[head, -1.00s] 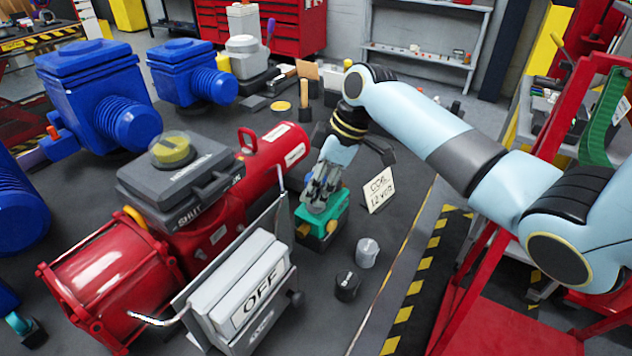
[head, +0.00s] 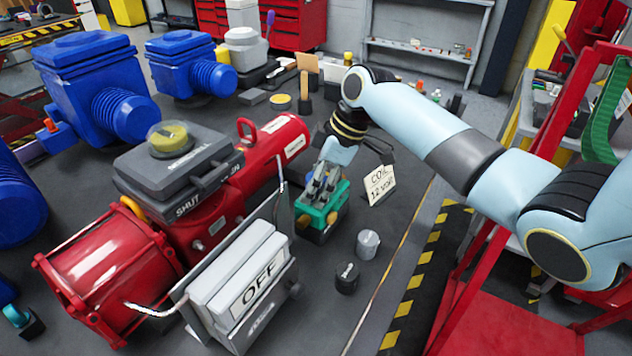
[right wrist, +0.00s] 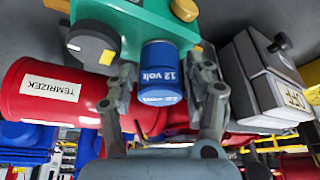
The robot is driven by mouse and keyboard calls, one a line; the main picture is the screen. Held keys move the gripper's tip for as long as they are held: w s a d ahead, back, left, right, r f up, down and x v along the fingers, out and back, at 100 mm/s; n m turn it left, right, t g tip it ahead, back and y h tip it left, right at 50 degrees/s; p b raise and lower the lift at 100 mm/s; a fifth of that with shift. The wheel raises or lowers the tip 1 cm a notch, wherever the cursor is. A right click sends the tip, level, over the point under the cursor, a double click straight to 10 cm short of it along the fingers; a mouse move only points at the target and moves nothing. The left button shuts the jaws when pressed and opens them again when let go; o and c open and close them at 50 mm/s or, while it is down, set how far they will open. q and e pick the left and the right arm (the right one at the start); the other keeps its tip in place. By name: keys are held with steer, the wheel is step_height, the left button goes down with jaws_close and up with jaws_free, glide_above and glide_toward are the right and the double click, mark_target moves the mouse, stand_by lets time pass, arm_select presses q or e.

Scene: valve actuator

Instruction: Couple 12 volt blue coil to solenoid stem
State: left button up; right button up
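The blue coil (right wrist: 161,72), lettered "12 volt", stands against the green solenoid valve body (right wrist: 125,25) in the right wrist view. The stem does not show, and I cannot tell how fully the coil is seated. My right gripper (right wrist: 163,75) is open, with one finger on each side of the coil and small gaps visible. In the head view, my right gripper (head: 322,186) reaches down over the green body (head: 322,218), and its fingers hide most of the coil. My left gripper is not in view.
A "COIL 12 VOLT" sign (head: 380,185) stands right of the green body. A grey cylinder (head: 367,243) and a black one (head: 347,277) stand in front. The red actuator (head: 110,260) and grey OFF box (head: 255,285) crowd the left. Blue valves (head: 95,85) stand behind.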

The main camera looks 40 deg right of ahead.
steer(key=shift+o, duration=0.9)
steer(key=shift+d+r, duration=0.1)
steer(key=shift+r, duration=0.1)
steer(key=v, duration=1.1)
steer(key=shift+r, duration=0.3)
steer(key=shift+s, duration=0.1)
